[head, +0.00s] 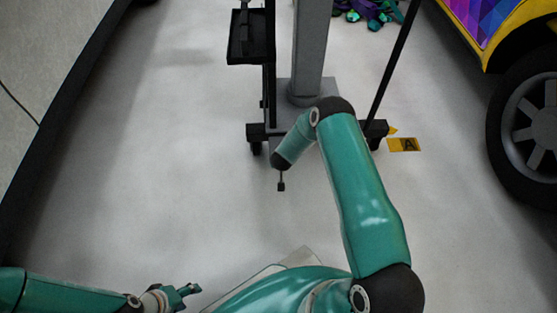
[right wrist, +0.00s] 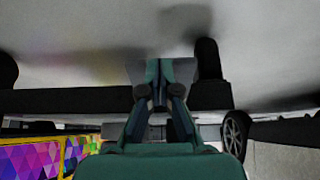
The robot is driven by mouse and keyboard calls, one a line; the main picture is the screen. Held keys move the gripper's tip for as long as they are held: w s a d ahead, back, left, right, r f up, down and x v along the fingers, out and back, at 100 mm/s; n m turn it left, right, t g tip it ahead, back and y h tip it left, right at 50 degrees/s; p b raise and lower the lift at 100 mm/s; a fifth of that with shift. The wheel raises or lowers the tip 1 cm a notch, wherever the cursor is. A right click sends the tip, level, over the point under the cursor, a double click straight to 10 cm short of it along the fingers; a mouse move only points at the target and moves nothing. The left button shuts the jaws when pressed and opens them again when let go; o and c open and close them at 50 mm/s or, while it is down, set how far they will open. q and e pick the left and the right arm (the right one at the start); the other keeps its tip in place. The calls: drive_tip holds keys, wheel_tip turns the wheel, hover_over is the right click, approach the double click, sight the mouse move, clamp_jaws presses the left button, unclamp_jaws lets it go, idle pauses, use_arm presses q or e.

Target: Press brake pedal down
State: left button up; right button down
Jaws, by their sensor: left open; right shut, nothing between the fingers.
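In the right wrist view my right gripper (right wrist: 161,88) is shut and empty, in front of a dark horizontal bar (right wrist: 65,101). Whether it touches anything I cannot tell. My left gripper (head: 191,290) is open and empty at the lower left, far from the stand.
The wheeled stand (head: 300,92) has a grey column and a black tray (head: 250,50). A yellow floor marker (head: 404,145) lies right of it. A colourful vehicle with a black tyre (head: 500,140) stands at the right. Purple and green scraps (head: 370,12) lie behind. The left floor is clear.

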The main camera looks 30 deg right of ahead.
drive_tip(key=shift+f, duration=0.15)
drive_tip(key=s+a+r+p, duration=0.5)
drive_tip(key=s+r+p, duration=0.2)
drive_tip(key=s+r, duration=0.1)
drive_tip(key=shift+r, duration=0.55)
drive_tip(key=shift+s, duration=0.1)
idle(0.3)
